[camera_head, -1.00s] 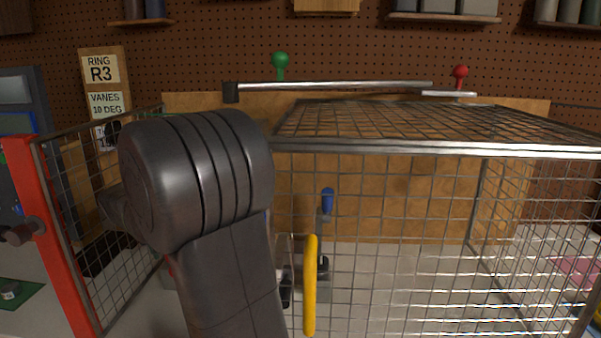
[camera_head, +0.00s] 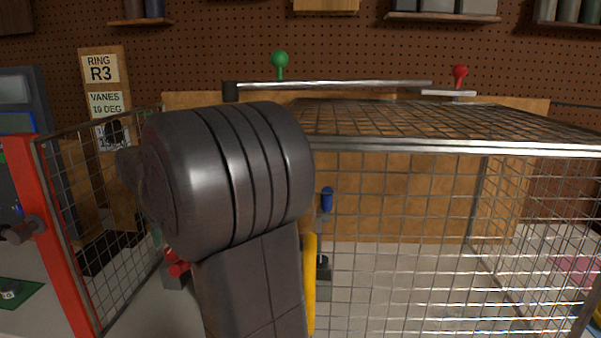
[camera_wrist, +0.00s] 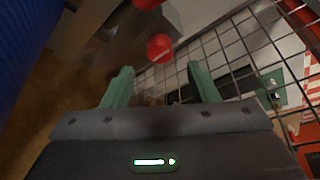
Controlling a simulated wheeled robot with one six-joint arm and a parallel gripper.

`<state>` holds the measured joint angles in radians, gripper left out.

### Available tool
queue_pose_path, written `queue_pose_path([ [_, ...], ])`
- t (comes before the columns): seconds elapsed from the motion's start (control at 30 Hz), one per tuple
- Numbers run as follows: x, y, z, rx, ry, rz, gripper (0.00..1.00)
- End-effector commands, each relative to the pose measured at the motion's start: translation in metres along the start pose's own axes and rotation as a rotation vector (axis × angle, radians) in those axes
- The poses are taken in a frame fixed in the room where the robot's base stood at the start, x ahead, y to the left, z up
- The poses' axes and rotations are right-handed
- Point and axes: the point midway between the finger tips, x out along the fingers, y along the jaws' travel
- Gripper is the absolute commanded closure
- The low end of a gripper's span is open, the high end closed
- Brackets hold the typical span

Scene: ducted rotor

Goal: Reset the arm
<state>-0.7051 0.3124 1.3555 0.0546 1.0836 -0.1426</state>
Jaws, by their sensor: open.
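My arm stands large in the head view, in front of the wire cage (camera_head: 420,148), and hides part of its left side. My gripper (camera_wrist: 160,82) shows in the wrist view with two green fingers spread apart and nothing between them. A red round knob (camera_wrist: 160,48) lies beyond the fingertips, apart from them as far as I can tell. Wire mesh (camera_wrist: 235,50) runs close behind the right finger. In the head view my gripper is hidden behind my arm.
An open mesh door with a red edge post (camera_head: 52,235) stands at left. A yellow handle (camera_head: 310,285) is just right of my arm. A blue-topped part (camera_head: 327,200) stands inside the cage. A green knob (camera_head: 280,62) and a red knob (camera_head: 460,74) stand at the back.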

Motion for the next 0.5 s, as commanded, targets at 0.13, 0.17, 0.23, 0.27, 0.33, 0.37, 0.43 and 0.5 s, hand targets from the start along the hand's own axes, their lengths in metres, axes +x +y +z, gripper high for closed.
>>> queue_pose_path([
  [0.13,-0.032,0.000,-0.001,0.001,0.003,0.001,0.47],
  [0.17,-0.037,0.000,-0.001,0.001,0.003,0.001,0.47],
  [0.23,-0.049,0.000,-0.001,0.001,0.002,0.001,0.47],
  [0.27,-0.054,0.000,-0.001,0.002,0.002,0.001,0.47],
  [0.33,-0.064,0.000,0.000,0.002,0.001,0.001,0.47],
  [0.37,-0.067,0.000,-0.001,0.002,0.002,0.001,0.47],
  [0.43,-0.074,0.000,-0.001,0.002,0.001,0.001,0.47],
  [0.5,-0.078,0.000,0.000,0.002,0.000,0.001,0.47],
])
